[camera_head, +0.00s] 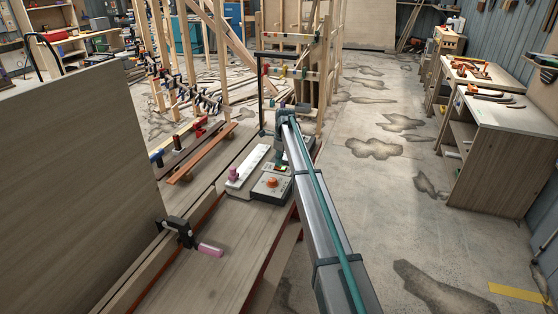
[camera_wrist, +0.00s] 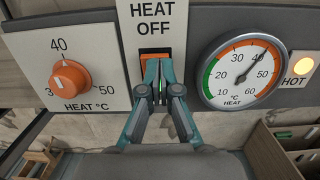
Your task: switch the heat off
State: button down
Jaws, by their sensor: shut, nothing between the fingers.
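In the wrist view, a grey control panel (camera_wrist: 205,25) fills the upper part. Under its "HEAT OFF" label (camera_wrist: 152,18) is an orange switch (camera_wrist: 155,52), with only its upper part showing. My gripper (camera_wrist: 157,66) is shut and empty, its fingertips in front of the switch's lower part. Contact cannot be told. An orange knob (camera_wrist: 70,77) is on the left plate. A round gauge (camera_wrist: 243,72) on the right has its needle between 40 and 50. The "HOT" lamp (camera_wrist: 303,66) glows pale yellow. In the head view, the panel's box with the orange knob (camera_head: 271,183) sits on the bench.
A black clamp (camera_head: 178,229) stands nearer. A tall board (camera_head: 75,180) stands at left. Clear floor (camera_head: 385,195) lies to the right.

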jog(key=shift+a+f+b, duration=0.1)
jog(key=shift+f+b, duration=0.25)
jog(key=shift+f, duration=0.05)
jog(key=shift+r, duration=0.15)
jog(key=shift+s, duration=0.1)
jog(key=shift+s+d, duration=0.2)
jog(key=shift+d, duration=0.2)
jog(key=shift+d+p, duration=0.3)
jog(key=shift+d, duration=0.05)
jog(key=shift+r, duration=0.1)
